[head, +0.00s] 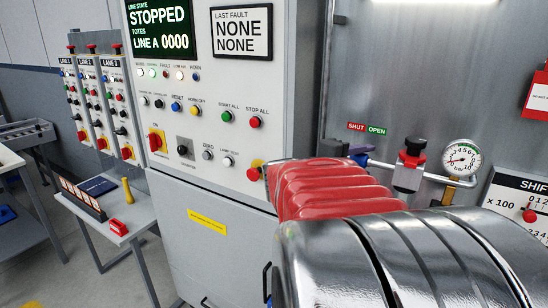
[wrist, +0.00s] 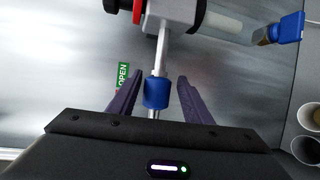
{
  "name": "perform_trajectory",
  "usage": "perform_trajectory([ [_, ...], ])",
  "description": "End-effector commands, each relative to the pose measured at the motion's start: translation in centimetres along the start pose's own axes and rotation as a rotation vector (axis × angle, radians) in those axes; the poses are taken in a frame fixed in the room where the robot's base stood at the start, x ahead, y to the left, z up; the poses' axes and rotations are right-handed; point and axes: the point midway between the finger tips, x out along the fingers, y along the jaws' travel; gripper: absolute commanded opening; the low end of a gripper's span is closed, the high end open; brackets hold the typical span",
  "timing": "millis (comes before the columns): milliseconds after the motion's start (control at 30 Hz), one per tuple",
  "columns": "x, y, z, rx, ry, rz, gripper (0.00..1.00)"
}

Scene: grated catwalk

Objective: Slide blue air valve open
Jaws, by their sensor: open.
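The blue air valve (wrist: 156,93) is a blue sleeve on a thin silver pipe in the wrist view. My gripper (wrist: 155,80) is open, with one dark purple finger on each side of the sleeve and visible gaps between. The green OPEN label (wrist: 123,74) is on the grey panel beside the left finger. In the head view, my gripper (head: 362,152) is at the left end of the pipe, below the red SHUT label (head: 356,127) and green OPEN label (head: 377,130).
A grey fitting with a red-and-black knob (head: 412,152) and a round pressure gauge (head: 462,158) stand right of my gripper. A control cabinet (head: 225,130) is on the left. In the wrist view, pale cup-like openings (wrist: 307,148) show at the right edge.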

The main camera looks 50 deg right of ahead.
Motion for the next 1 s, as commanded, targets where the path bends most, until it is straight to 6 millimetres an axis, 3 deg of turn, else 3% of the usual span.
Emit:
perform_trajectory([
  [467, -1.0, 0.3, -0.2, 0.002, 0.007, 0.005, 0.48],
  [1000, -7.6, 0.1, -0.2, 0.001, 0.009, 0.004, 0.48],
])
